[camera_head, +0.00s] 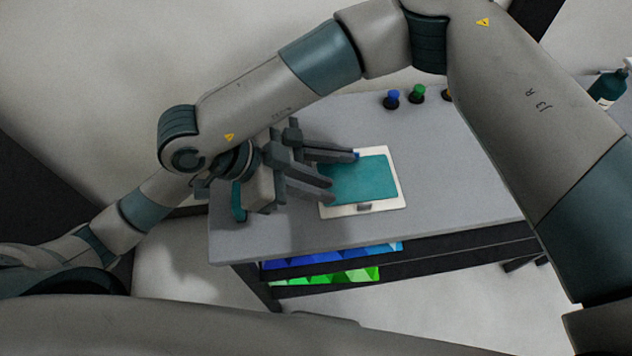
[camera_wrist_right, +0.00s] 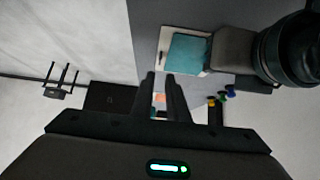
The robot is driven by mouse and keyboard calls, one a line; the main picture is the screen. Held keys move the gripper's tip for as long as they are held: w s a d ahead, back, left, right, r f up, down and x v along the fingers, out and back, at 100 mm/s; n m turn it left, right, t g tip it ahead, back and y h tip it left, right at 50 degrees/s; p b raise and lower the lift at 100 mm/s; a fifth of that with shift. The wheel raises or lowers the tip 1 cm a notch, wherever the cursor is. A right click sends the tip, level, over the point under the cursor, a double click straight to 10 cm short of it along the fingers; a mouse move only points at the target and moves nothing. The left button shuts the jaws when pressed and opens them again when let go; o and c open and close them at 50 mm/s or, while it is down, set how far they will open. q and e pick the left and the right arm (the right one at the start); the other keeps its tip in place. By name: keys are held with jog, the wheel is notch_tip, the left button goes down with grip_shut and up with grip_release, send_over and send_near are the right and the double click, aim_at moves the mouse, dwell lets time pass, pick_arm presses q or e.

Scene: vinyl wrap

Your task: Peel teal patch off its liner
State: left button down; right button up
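The teal patch (camera_head: 360,180) lies flat, as far as I can see, on its white liner (camera_head: 391,205) on the grey table. In the right wrist view the patch (camera_wrist_right: 187,54) shows beyond my fingers. My left gripper (camera_head: 352,156) is at the patch's upper left corner, where a small blue spot shows at the fingertips; its finger gap is hidden. My right gripper (camera_head: 332,188) is lower, over the left edge of the patch. In the right wrist view its fingers (camera_wrist_right: 161,76) stand slightly apart with nothing seen between them. Contact with the patch cannot be told.
A small grey piece (camera_head: 364,207) sits at the liner's lower edge. Blue (camera_head: 330,256) and green (camera_head: 325,278) bins are below the tabletop. The table (camera_head: 455,180) right of the liner is clear.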

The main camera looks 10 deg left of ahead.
aim_at(364, 204)
jog(key=x, duration=1.1)
jog(key=shift+d+f, duration=0.25)
grip_shut()
